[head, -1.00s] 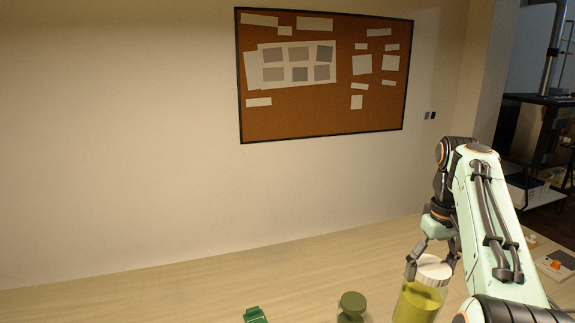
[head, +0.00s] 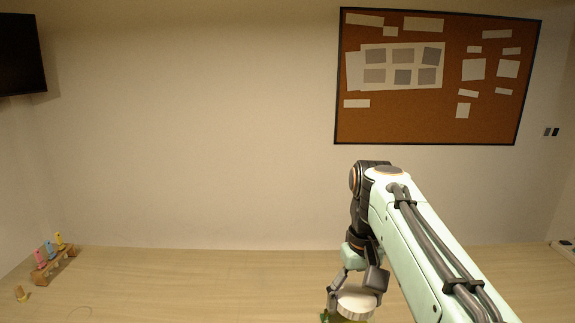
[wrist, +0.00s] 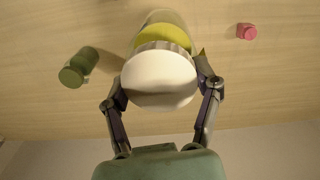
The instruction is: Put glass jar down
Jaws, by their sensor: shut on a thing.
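The glass jar (head: 350,311) has a white lid and yellow-green contents. It is cut off by the bottom edge of the head view, so I cannot tell whether its base touches the table. My gripper (head: 357,287) is shut on the jar near its lid. In the wrist view the jar (wrist: 160,80) sits between my two fingers (wrist: 163,88), with the round lid facing the camera and the yellow contents beyond it. The pale wooden table (head: 200,280) lies under the gripper.
In the wrist view, a dark green container (wrist: 79,67) is left of the jar and a small pink object (wrist: 245,31) far right. A wooden holder with coloured pieces (head: 50,262) stands far left in the head view. The table between holder and jar looks clear.

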